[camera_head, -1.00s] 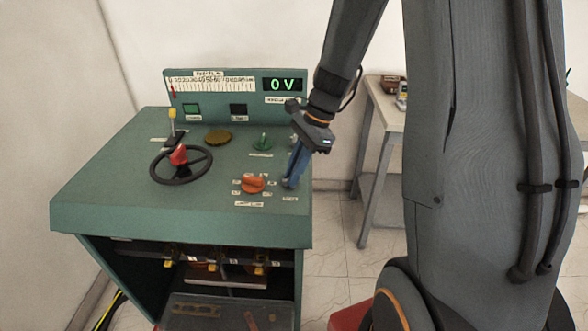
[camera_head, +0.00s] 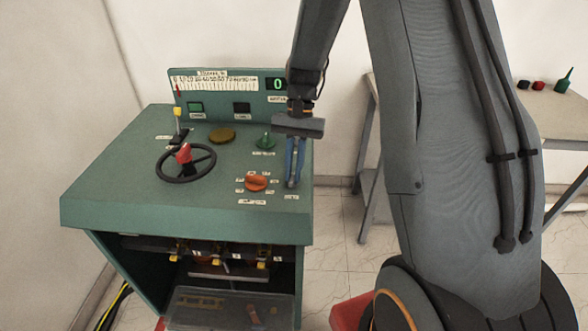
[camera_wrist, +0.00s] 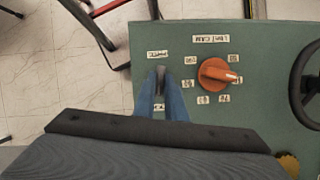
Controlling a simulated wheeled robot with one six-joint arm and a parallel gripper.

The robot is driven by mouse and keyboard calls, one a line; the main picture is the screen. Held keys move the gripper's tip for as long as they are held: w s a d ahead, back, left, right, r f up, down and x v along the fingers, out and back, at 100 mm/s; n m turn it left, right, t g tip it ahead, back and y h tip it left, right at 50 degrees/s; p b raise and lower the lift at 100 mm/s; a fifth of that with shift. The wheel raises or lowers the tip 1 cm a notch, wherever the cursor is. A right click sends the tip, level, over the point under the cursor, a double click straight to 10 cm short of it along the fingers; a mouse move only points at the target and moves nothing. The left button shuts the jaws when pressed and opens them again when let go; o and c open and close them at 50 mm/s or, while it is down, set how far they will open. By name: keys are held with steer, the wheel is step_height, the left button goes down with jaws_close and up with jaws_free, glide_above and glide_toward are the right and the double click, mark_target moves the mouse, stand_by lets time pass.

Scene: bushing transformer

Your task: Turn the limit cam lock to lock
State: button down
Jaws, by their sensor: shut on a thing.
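The control desk has an orange rotary knob (camera_head: 256,184) with small labels around it. It also shows in the wrist view (camera_wrist: 217,75), near a label reading "LIMIT CAM". Beside the knob, a small dark lever (camera_wrist: 160,73) stands between my blue fingertips in the wrist view; I take it for the limit cam lock. My gripper (camera_head: 291,184) points down at the panel's right edge, shut on this lever. In the wrist view, the gripper (camera_wrist: 160,80) covers part of a label below the lever. In the head view, the fingers hide the lever.
The desk (camera_head: 110,190) also bears a black handwheel (camera_head: 186,163) with a red grip, a brass disc (camera_head: 222,135), a green knob (camera_head: 266,142) and an upright display panel (camera_head: 225,99). A side table (camera_head: 550,125) with small items stands at the back right.

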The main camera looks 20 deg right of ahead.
steer(key=shift+w+n+h, duration=0.1)
steer(key=shift+n+h, duration=0.3)
steer(key=shift+n, duration=0.7)
steer(key=c, duration=1.8)
jaws_free()
steer(key=shift+r, duration=0.1)
steer(key=b+v, duration=0.2)
steer(key=v, duration=0.5)
steer(key=shift+w+r, duration=0.2)
steer(key=shift+r, duration=0.1)
